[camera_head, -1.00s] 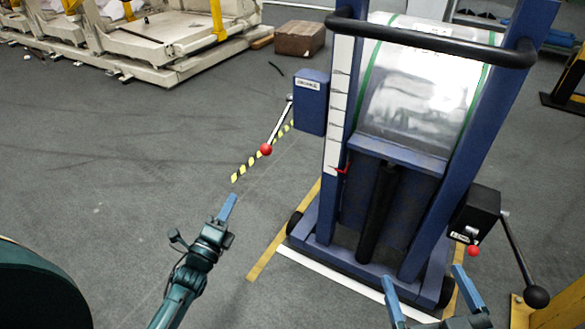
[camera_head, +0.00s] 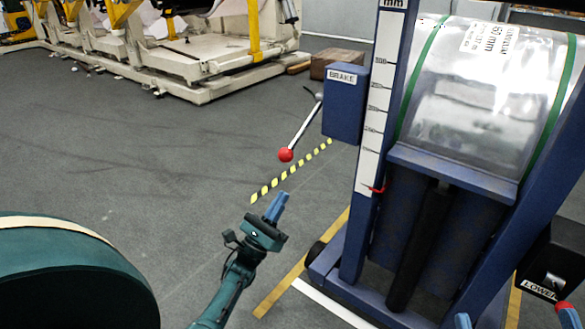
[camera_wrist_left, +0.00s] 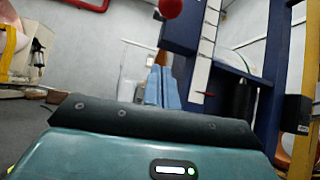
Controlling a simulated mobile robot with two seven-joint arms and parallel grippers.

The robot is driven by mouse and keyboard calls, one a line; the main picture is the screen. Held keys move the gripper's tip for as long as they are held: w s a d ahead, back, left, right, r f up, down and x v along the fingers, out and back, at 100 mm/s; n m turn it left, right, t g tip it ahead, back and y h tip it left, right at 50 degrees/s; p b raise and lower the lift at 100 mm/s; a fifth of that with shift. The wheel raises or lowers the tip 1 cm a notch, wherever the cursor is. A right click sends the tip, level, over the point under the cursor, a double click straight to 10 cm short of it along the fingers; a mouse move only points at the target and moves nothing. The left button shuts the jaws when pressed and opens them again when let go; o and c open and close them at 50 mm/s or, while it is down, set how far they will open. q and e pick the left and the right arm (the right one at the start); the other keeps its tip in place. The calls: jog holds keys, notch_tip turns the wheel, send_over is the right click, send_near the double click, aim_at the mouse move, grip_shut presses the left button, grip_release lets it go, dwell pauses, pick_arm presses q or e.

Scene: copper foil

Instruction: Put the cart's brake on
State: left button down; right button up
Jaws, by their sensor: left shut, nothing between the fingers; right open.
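The blue cart (camera_head: 375,215) stands at the right in the head view, carrying a shiny metal roll. A blue box marked BRAKE (camera_head: 345,102) is on its left side. From it a silver brake lever (camera_head: 305,124) slants down and left to a red ball knob (camera_head: 286,155). My left gripper (camera_head: 277,205) is shut and empty, below the knob and apart from it. In the left wrist view the red knob (camera_wrist_left: 171,8) is at the top, above my blue fingertips (camera_wrist_left: 162,72). My right gripper (camera_head: 516,319) is open at the bottom right edge, only its fingertips showing.
A black box marked LOWER (camera_head: 550,262) with a red knob (camera_head: 565,308) is on the cart's right side. A striped yellow-black line (camera_head: 290,172) marks the floor. A brown box (camera_head: 335,62) and white machinery (camera_head: 190,60) stand behind. Floor left of the lever is clear.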

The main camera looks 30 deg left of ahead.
pick_arm(q)
jog(key=w+r, duration=0.4)
jog(key=r, duration=0.4)
jog(key=shift+r, duration=0.3)
pick_arm(e)
jog(key=shift+f+h, duration=0.3)
pick_arm(q)
jog(key=shift+d, duration=0.1)
